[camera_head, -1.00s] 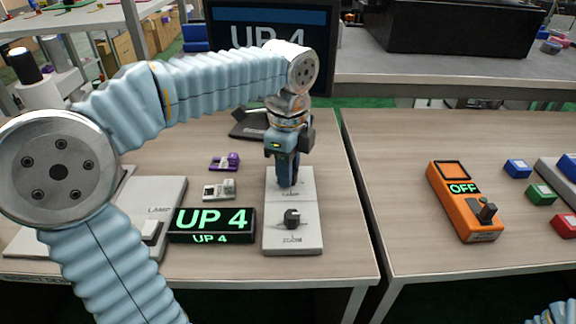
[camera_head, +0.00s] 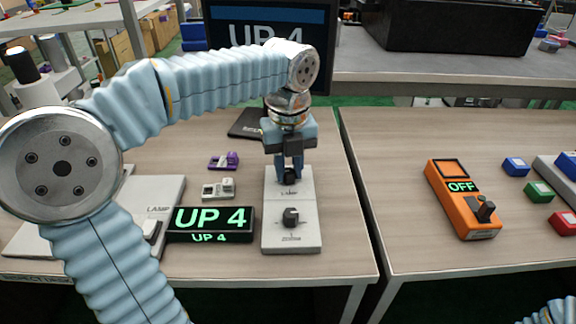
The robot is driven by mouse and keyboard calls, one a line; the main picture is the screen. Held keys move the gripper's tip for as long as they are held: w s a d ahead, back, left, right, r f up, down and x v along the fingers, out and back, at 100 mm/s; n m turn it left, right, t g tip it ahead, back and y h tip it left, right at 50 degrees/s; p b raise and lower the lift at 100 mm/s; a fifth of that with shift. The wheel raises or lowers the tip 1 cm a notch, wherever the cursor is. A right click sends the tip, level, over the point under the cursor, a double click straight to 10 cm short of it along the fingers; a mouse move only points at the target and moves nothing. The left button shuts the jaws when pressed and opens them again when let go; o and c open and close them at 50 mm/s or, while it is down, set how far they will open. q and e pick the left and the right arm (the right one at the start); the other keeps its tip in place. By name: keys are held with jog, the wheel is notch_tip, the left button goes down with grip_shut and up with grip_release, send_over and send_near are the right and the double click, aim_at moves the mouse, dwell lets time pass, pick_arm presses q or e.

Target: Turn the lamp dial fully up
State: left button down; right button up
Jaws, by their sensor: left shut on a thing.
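A pale grey panel (camera_head: 309,209) lies on the near table and carries two black dials. The upper one is the lamp dial (camera_head: 290,178), with a "LAMP" label below it. The lower dial (camera_head: 291,216) has its own small label and stands free. My left gripper (camera_head: 290,176) points down over the upper end of the panel, its two fingers on either side of the lamp dial and shut on it. The fingers partly hide the dial, so its pointer cannot be read. My right gripper is not in view.
A black display (camera_head: 212,225) reading "UP 4" stands left of the panel. A second panel (camera_head: 166,197) with a white switch lies further left. Small purple (camera_head: 224,161) and grey (camera_head: 218,189) pieces lie between. An orange device (camera_head: 463,199) reading "OFF" lies on the right table.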

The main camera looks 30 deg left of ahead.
aim_at(289, 169)
pick_arm(q)
jog(key=shift+m, duration=1.1)
jog(key=c, duration=0.9)
grip_release()
notch_tip(289, 169, up, 14)
jog(key=shift+f, duration=0.1)
